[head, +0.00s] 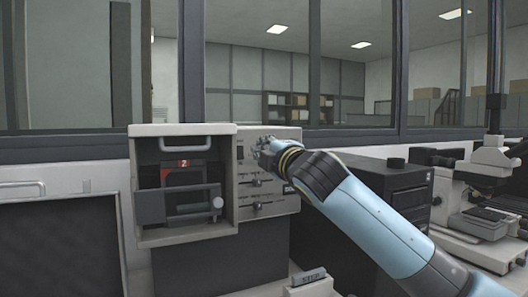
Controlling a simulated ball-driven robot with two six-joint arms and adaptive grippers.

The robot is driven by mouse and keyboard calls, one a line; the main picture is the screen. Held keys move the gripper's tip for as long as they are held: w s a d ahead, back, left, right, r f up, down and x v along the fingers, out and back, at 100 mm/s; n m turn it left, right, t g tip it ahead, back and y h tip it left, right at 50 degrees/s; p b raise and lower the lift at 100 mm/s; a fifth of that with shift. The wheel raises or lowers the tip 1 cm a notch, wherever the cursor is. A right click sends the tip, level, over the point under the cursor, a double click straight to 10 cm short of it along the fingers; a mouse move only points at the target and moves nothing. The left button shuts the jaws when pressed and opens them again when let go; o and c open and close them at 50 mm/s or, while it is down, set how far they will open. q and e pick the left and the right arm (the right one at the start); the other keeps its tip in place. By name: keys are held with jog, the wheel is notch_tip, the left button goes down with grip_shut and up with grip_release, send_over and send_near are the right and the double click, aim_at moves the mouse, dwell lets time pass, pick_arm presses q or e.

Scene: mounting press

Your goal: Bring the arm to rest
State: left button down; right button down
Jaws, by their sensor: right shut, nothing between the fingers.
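My right arm, light blue with a dark wrist, reaches in from the lower right. Its gripper (266,150) is at the upper part of the light grey control panel (268,215) and hides some of it. The gripper is shut and I see nothing held in it. I cannot tell whether it touches the panel. The mounting press (228,132) has an open-fronted bay left of the panel, with a dark mechanism (180,205) and a red label (184,163) inside. The panel shows slider-like controls (256,183). My left gripper is not in view.
A dark boxy unit (408,185) stands behind and right of my arm. A microscope (485,180) is at the far right. A small block marked STEP (307,277) sits low in front. A dark panel with a handle (22,188) is at left. Windows line the back.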

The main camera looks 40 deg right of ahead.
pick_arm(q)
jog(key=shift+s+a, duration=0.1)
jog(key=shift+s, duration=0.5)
